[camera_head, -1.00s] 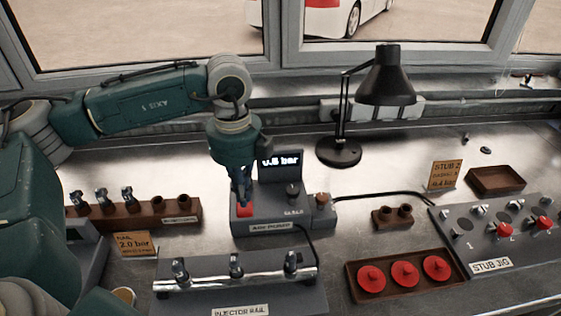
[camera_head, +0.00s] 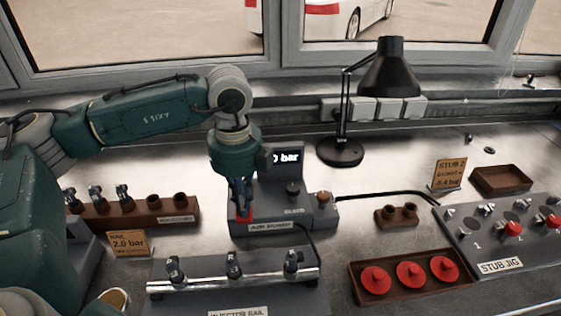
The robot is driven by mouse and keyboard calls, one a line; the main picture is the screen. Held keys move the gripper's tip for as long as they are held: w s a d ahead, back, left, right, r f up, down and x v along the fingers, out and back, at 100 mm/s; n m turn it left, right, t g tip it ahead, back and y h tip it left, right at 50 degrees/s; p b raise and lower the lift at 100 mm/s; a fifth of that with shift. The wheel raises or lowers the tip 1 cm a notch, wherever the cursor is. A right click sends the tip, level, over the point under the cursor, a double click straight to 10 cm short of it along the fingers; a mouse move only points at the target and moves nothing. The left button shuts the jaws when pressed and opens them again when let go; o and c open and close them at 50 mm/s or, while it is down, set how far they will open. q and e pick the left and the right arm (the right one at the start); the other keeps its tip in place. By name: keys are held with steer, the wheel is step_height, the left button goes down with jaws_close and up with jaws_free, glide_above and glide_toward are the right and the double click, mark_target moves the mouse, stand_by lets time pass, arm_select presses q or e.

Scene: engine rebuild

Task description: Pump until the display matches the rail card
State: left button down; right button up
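The air pump (camera_head: 270,228) is a grey box in mid-bench with a red button (camera_head: 247,217) at its left and a small black display (camera_head: 290,160). The display's right part reads "0 bar"; my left wrist hides its leading digits. The rail card (camera_head: 128,243), orange, reads "RAIL 2.0 bar" and stands left of the pump. My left gripper (camera_head: 243,212) points straight down, its fingers close together at the red button, seemingly touching it. It holds nothing visible. My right gripper is not in view.
The injector rail (camera_head: 235,279) lies in front of the pump. A wooden injector rack (camera_head: 150,215) stands left. A black lamp (camera_head: 340,150) stands behind. A tray of red caps (camera_head: 359,282), the stub jig (camera_head: 480,245) and the stub card (camera_head: 449,173) are right.

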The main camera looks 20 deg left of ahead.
arm_select(q)
steer(key=shift+w+a+r+p, duration=0.1)
steer(key=shift+r+p, duration=1.05)
steer(key=shift+r, duration=0.95)
steer(key=shift+f, duration=0.2)
steer(key=shift+f+b, duration=2)
steer(key=shift+f, duration=0.05)
steer(key=shift+r+p, duration=1.25)
steer(key=shift+r, duration=0.9)
steer(key=shift+f, duration=0.1)
